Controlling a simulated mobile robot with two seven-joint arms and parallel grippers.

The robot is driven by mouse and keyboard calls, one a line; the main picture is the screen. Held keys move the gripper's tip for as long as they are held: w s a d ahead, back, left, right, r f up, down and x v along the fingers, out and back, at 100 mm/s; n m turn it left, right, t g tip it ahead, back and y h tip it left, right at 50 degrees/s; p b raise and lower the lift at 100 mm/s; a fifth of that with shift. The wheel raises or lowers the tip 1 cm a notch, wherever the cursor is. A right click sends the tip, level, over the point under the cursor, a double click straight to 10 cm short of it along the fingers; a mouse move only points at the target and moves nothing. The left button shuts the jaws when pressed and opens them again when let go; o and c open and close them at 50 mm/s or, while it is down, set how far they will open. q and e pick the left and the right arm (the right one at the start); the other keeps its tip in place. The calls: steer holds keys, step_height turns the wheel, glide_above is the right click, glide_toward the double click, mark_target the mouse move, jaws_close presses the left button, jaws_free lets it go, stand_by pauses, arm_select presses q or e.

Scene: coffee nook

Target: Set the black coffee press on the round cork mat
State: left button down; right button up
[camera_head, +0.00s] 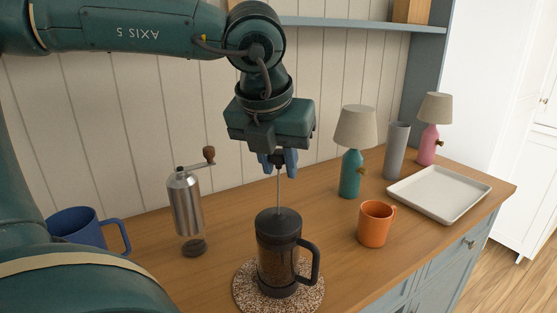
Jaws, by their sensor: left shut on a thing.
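The black coffee press (278,250) is upright on or just above the round cork mat (244,291), a speckled brown disc at the front of the counter. I cannot tell whether its base touches the mat. Its handle points right, and a thin metal rod rises from its lid. My left gripper (281,168) points down above the press, shut on the top of that rod. My right gripper is not in view.
A steel hand grinder (186,205) and a blue mug (80,228) stand to the left. An orange mug (375,224), teal lamp (350,174), grey cylinder (396,152), pink lamp (429,143) and white tray (440,194) are to the right. A shelf (360,24) runs above.

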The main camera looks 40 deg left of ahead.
arm_select(q)
steer(key=shift+r, duration=0.1)
steer(key=shift+f+b, duration=0.2)
steer(key=shift+b, duration=0.1)
steer(key=c, duration=1.2)
jaws_free()
steer(key=shift+o, duration=0.2)
steer(key=shift+r+p, duration=0.35)
steer(key=shift+r, duration=0.05)
steer(key=v, duration=1.1)
steer(key=shift+s+d+r, duration=0.15)
steer(key=shift+s+r, duration=0.1)
steer(key=shift+s, duration=0.05)
